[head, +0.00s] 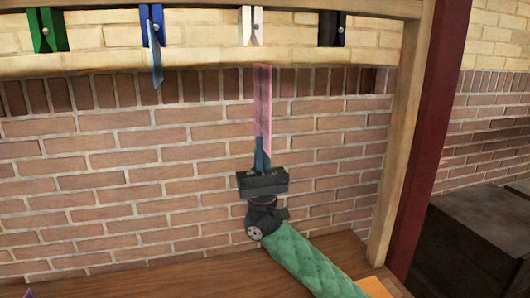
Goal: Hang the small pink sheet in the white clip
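The pink sheet (263,105) stands upright, seen at a narrow angle. My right gripper (262,155) is shut on its lower end, with the fingers pointing up. The white clip (250,25) hangs from the wooden rail, above and slightly left of the sheet's top edge. A small gap shows in the picture between the clip's lower end and the sheet; the distance in depth is hard to tell. The clip's jaws look spread at the bottom. My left gripper is out of view.
A blue clip (152,28) to the left holds a blue sheet (156,65). A green clip (47,30) and a black clip (331,29) hang empty. A wooden post (402,130) stands at the right. An orange item (374,287) lies on the wooden surface (130,278) below.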

